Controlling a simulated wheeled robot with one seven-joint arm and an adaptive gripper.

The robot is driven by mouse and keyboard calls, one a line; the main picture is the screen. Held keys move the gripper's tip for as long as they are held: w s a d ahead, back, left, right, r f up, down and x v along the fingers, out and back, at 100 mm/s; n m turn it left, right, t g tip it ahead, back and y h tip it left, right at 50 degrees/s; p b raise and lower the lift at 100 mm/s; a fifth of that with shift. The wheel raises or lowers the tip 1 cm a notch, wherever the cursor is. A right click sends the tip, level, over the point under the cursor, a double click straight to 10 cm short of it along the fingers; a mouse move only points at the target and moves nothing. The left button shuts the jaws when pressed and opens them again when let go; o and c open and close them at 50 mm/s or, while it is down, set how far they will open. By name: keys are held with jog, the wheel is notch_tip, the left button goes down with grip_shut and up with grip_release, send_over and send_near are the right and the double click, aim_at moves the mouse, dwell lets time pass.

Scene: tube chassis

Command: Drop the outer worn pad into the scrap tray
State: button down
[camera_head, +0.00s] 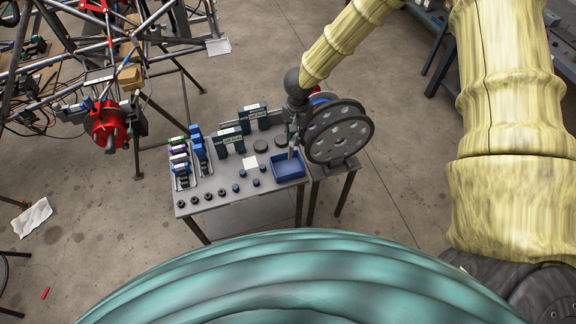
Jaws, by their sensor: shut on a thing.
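A blue open tray (290,179), which I take for the scrap tray, sits at the right front of the grey worktable. My gripper (291,150) points down over the tray's back edge, beside the large perforated wheel. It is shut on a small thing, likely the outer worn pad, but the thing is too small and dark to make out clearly. Whether it touches the tray cannot be told.
The large grey perforated wheel (339,134) stands just right of the tray. Dark discs, blue caps, black nuts and labelled boxes (228,140) are on the table (222,187). The tube chassis with a red caliper (108,124) is at left. Open floor lies between them.

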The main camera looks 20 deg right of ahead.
jog(key=shift+f+b, duration=2.55)
jog(key=shift+f, duration=0.2)
jog(key=c, duration=1.3)
grip_release()
jog(key=shift+r, duration=0.15)
